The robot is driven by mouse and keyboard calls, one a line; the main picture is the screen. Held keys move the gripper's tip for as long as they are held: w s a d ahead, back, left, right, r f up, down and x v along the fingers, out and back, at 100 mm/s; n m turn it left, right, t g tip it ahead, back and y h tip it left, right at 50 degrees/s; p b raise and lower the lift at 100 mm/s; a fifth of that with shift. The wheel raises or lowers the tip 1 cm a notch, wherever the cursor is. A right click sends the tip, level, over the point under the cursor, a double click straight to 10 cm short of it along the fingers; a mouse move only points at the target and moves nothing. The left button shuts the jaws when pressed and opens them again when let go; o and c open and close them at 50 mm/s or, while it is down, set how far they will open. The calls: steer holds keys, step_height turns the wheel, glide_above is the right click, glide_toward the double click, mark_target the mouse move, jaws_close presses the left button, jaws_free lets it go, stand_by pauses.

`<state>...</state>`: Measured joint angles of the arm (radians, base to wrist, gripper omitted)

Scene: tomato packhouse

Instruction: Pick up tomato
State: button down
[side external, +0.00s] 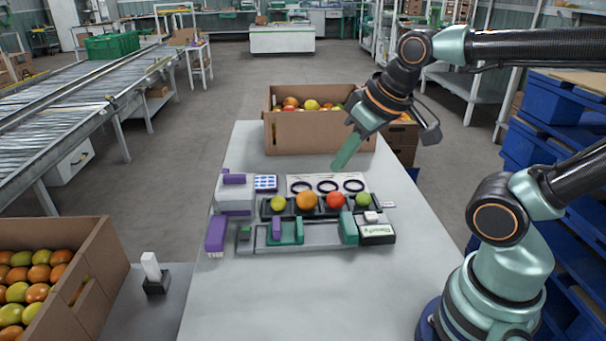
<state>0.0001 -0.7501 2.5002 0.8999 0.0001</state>
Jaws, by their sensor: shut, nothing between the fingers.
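Several tomatoes sit in a row in a dark holder (320,209) on the table. From left to right they are a yellow-green tomato (278,203), an orange tomato (306,201), a red tomato (335,200) and a green tomato (362,200). My gripper (338,163) is shut and empty. It points down and to the left, above the table behind the row and in front of the cardboard box. It is apart from all the tomatoes. The gap between its fingers cannot be made out at this size.
A grey and green device (315,240) lies in front of the row, with a white and purple unit (236,195) to its left. A card with dark rings (328,184) lies behind. A cardboard box of tomatoes (300,133) stands at the back. The table's front (300,300) is clear.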

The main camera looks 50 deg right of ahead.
jaws_free()
stand_by(0.3)
steer(key=n+g, duration=0.6)
steer(key=n, duration=1.2)
glide_above(336, 193)
steer(key=f, duration=1.7)
steer(key=shift+s+f, duration=0.2)
steer(key=shift+w+f, duration=0.2)
steer(key=shift+f, duration=2.75)
